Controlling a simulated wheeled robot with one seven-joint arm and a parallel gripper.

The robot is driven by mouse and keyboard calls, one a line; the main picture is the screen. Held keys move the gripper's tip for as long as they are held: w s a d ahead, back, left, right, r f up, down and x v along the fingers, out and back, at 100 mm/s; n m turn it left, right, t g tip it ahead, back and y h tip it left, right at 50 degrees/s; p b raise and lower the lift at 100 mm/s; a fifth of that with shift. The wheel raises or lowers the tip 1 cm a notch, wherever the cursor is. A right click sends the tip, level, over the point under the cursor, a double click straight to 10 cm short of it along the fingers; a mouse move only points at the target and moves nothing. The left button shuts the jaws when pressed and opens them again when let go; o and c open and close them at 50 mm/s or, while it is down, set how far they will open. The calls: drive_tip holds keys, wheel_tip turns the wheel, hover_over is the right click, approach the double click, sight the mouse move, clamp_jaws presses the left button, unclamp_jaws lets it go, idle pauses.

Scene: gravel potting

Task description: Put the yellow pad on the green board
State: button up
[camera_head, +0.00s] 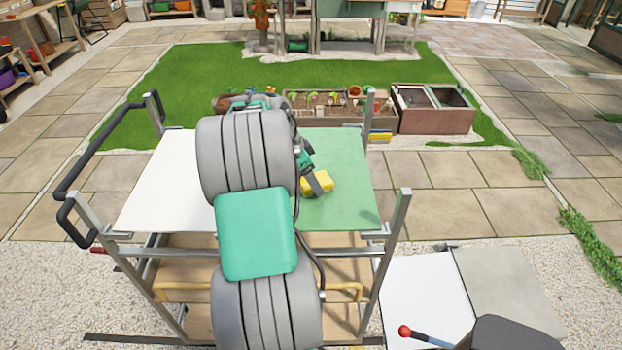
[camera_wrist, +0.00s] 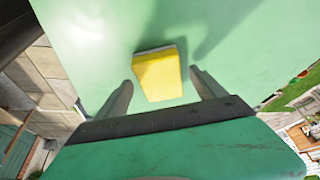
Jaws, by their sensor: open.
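The yellow pad (camera_head: 321,183) is on the green board (camera_head: 345,160), the right part of the cart top. In the wrist view the pad (camera_wrist: 158,76) appears to lie flat on the green surface (camera_wrist: 230,40). My gripper (camera_head: 314,182) is open, close over the pad. In the wrist view the fingers of my gripper (camera_wrist: 160,80) stand on either side of the pad, with a gap at each side. My arm hides the middle of the cart top and part of the board's left side.
A white board (camera_head: 165,185) forms the left part of the cart top. Metal posts (camera_head: 398,215) rise at the cart's corners, and a dark handle (camera_head: 105,145) is at its left. Planter boxes (camera_head: 432,108) stand beyond the cart. The board's right side is clear.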

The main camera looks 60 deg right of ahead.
drive_tip(key=v, duration=1.1)
drive_tip(key=w+a+r+n+t, duration=0.2)
drive_tip(key=w+a+n, duration=0.55)
drive_tip(key=a, duration=0.25)
drive_tip(key=w+a+n+t, duration=0.2)
drive_tip(key=a+n, duration=0.3)
drive_tip(key=a, duration=0.5)
drive_tip(key=w+a+n+t, duration=0.2)
drive_tip(key=a+n, duration=0.3)
drive_tip(key=a, duration=0.5)
drive_tip(key=s+a+f+n+y, duration=0.1)
drive_tip(key=s+a+f+n, duration=0.1)
drive_tip(key=a+n, duration=0.2)
drive_tip(key=s+a+f+n+t+y, duration=0.1)
drive_tip(key=a+n, duration=0.3)
drive_tip(key=a, duration=0.7)
drive_tip(key=shift+s+f+n+y, duration=0.35)
drive_tip(key=shift+s+f+y, duration=0.35)
drive_tip(key=shift+f, duration=0.15)
drive_tip(key=shift+a, duration=0.1)
drive_tip(key=shift+c, duration=0.3)
